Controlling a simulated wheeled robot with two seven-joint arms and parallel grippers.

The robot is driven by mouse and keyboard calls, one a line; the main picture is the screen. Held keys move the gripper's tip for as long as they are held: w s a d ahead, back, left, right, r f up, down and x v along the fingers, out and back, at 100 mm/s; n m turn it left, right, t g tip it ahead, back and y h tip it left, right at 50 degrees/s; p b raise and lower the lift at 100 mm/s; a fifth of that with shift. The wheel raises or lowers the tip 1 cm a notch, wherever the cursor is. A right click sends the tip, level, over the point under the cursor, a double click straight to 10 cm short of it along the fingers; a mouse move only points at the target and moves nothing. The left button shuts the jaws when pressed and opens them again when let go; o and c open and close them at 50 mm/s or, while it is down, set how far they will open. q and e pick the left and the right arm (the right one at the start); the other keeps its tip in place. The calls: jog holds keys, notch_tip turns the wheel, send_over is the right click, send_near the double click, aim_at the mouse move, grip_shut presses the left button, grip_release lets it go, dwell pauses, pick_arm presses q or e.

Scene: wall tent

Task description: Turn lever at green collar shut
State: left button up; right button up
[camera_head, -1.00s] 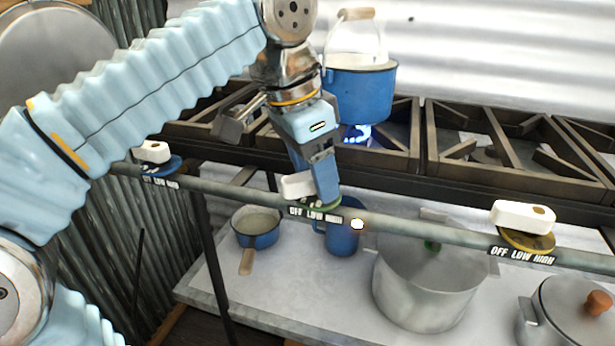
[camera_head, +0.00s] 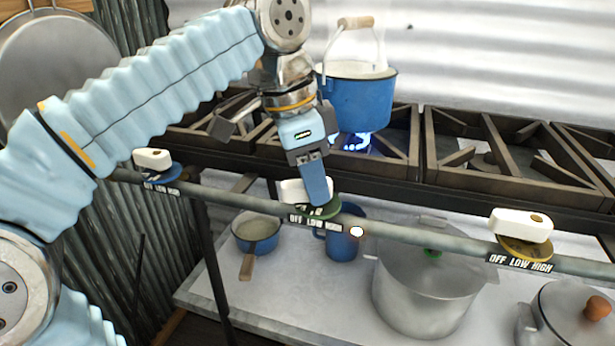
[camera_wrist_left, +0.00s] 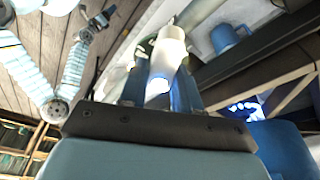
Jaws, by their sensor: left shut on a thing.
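The white lever (camera_head: 291,191) sits over the green collar (camera_head: 327,211) on the long pipe, above an OFF LOW HIGH label (camera_head: 315,222). My left gripper (camera_head: 317,198) is shut on this lever from above. Its blue finger hides part of the lever in the head view. In the left wrist view the white lever (camera_wrist_left: 166,60) shows between the two blue fingers (camera_wrist_left: 160,88). A blue flame (camera_head: 356,141) burns under the blue pot (camera_head: 360,98). My right gripper (camera_wrist_left: 97,22) seems to show small in the left wrist view; its jaws are unclear.
Other white levers sit at a blue collar (camera_head: 172,173) on the left and a yellow collar (camera_head: 526,249) on the right. Dark burner grates (camera_head: 470,150) stand behind the pipe. A small pan (camera_head: 257,232), blue mug (camera_head: 343,240) and steel pot (camera_head: 425,290) stand on the shelf below.

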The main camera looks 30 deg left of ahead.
pick_arm(q)
jog(key=shift+m, duration=0.4)
jog(key=shift+w+a+m+g+h+p, duration=0.1)
jog(key=shift+m+g+h+p, duration=0.3)
jog(key=shift+m, duration=1.6)
jog(key=o, duration=0.8)
